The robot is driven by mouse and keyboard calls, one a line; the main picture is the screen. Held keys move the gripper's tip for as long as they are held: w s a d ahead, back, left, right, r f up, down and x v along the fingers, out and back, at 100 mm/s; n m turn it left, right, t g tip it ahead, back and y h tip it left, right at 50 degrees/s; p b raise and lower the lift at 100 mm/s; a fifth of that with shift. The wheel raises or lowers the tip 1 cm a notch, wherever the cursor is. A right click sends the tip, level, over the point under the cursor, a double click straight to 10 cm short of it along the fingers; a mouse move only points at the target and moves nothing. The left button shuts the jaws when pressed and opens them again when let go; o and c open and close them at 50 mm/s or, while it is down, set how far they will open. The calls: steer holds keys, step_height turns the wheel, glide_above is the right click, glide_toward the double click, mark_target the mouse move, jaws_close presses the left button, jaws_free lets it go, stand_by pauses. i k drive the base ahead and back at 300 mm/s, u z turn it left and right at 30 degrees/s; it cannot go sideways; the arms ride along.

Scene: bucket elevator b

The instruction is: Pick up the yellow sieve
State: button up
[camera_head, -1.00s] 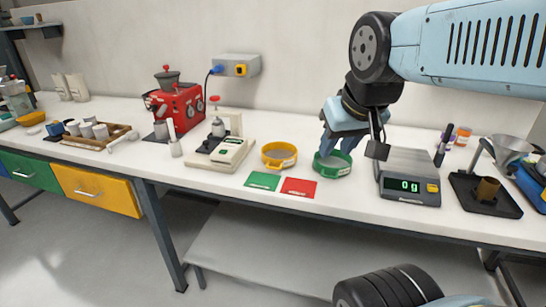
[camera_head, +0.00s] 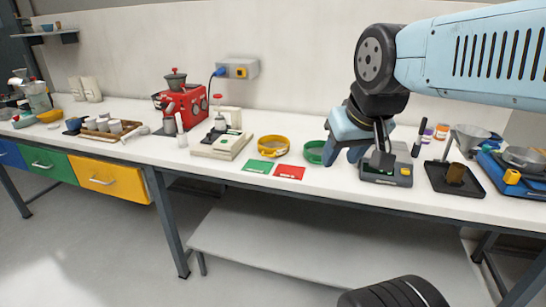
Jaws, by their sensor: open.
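The yellow sieve (camera_head: 273,146) is a shallow round ring standing on the white bench, behind the green and red cards. A green sieve (camera_head: 315,152) stands just to its right. My gripper (camera_head: 345,158) is pale blue and open, with its fingers pointing down. It is to the right of the yellow sieve, past the green sieve, in front of the scale. It holds nothing that I can see. My wrist hides part of the scale.
The green card (camera_head: 257,165) and red card (camera_head: 289,172) lie in front of the sieves. The scale (camera_head: 388,177) and a black tray (camera_head: 455,180) are to the right. A cream press (camera_head: 221,145) and a red machine (camera_head: 183,107) are to the left.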

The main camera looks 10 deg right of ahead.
mark_target(272, 146)
steer(key=z, duration=0.4)
steer(key=i, duration=1.05)
steer(key=u, duration=0.1)
